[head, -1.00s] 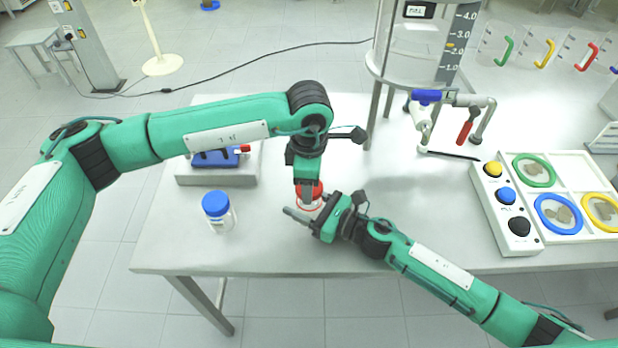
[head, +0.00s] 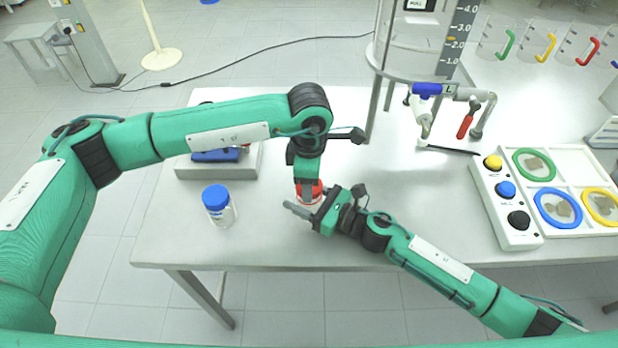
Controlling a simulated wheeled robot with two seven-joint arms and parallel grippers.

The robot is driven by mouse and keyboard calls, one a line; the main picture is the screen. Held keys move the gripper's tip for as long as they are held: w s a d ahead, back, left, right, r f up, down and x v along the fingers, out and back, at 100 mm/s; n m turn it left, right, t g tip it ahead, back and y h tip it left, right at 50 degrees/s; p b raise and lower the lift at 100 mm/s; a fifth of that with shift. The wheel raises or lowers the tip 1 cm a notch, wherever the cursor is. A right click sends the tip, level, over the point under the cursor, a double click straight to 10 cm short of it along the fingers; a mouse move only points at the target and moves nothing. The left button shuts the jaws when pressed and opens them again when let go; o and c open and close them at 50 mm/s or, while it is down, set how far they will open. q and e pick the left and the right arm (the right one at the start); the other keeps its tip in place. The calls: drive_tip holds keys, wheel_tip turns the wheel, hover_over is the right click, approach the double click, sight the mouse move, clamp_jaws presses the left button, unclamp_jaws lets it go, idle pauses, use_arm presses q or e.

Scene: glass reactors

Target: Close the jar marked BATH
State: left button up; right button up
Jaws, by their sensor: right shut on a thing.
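A small clear jar with a red lid (head: 317,188) stands near the front of the table, mostly hidden by my two grippers; no marking on it can be read. My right gripper (head: 303,211) is shut on this jar from the front right, low on its side. My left gripper (head: 307,192) points straight down at the red lid from above; its fingers overlap the lid, and whether they grip it cannot be told. A second clear jar with a blue lid (head: 215,196) stands upright to the left, apart from both grippers; its label is unreadable.
A grey block with a blue device (head: 215,156) sits behind the blue-lidded jar. A glass reactor (head: 412,55) on metal legs stands at the back, with a blue-handled valve (head: 427,89). A button box (head: 505,203) and a tray with coloured rings (head: 572,165) lie at right.

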use_arm(q)
drive_tip(key=shift+f, duration=0.6)
use_arm(e)
clamp_jaws()
use_arm(q)
drive_tip(key=m, duration=0.7)
drive_tip(key=shift+m, duration=0.4)
drive_tip(key=m, duration=1.3)
drive_tip(key=shift+m, duration=0.4)
drive_tip(key=m, duration=0.4)
drive_tip(key=shift+m, duration=0.3)
drive_tip(key=m, duration=0.3)
